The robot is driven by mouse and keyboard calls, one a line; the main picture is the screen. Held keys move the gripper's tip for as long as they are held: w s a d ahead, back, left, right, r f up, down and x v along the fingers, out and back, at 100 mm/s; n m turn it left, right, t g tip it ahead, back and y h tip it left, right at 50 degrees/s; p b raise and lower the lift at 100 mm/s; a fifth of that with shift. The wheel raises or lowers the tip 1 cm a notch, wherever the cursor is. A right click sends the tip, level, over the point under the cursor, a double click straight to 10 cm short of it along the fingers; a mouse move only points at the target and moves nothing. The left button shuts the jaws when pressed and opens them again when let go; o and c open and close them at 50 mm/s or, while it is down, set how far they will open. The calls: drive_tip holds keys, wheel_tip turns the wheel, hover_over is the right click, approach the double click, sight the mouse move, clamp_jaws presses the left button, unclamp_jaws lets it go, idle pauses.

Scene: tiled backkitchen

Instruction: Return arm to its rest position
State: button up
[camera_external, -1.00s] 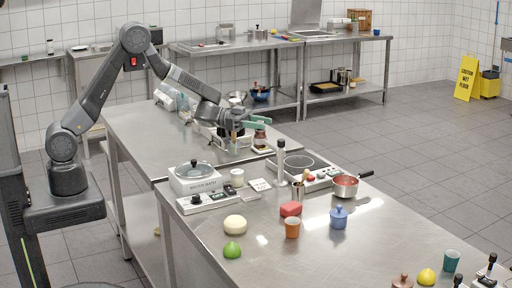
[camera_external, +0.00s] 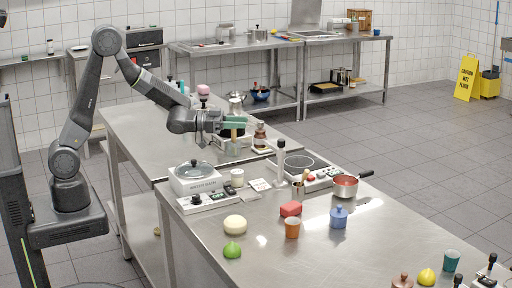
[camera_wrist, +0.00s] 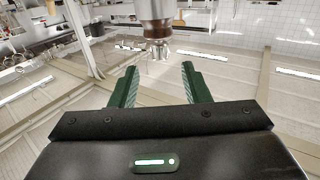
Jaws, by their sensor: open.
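My arm reaches from its base at the left over the far part of the steel counter (camera_external: 140,127). My gripper (camera_external: 240,124) is open, with green fingers pointing right, above the counter near a small device. In the wrist view the two green fingers (camera_wrist: 158,85) are spread apart with nothing clasped between them. A brown and metal object (camera_wrist: 155,22) shows beyond the fingertips at the top of that view. I cannot tell what it is.
A jar with a dark lid (camera_external: 260,134) stands just right of my gripper. Air above the counters is mostly free.

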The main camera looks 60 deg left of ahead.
drive_tip(key=shift+v, duration=1.05)
idle(2.3)
